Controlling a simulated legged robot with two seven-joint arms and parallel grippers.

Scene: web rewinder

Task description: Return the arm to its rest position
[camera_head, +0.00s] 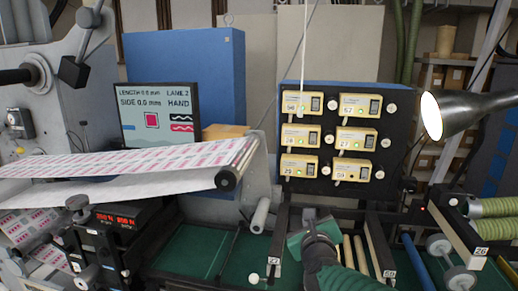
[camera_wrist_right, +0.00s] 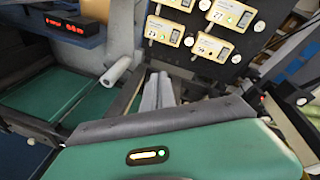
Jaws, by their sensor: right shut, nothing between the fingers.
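My right gripper (camera_wrist_right: 158,88) shows in the right wrist view as two pale grey fingers, close together with nothing between them. They point forward beyond the grey and green wrist housing, toward the lower part of the dark panel. In the head view my right arm comes in from the bottom, just right of the middle, over the green bench; the fingertips are hard to make out there. My left arm and gripper do not show.
A dark panel (camera_head: 363,115) with several numbered yellow modules stands ahead. A monitor (camera_head: 160,113), a printed web (camera_head: 120,160) and a red-digit display (camera_head: 115,221) are at the left. A lamp (camera_head: 460,112) and green ribbed rolls (camera_head: 497,207) are at the right. Green bench surface (camera_head: 205,248) lies bare left of the arm.

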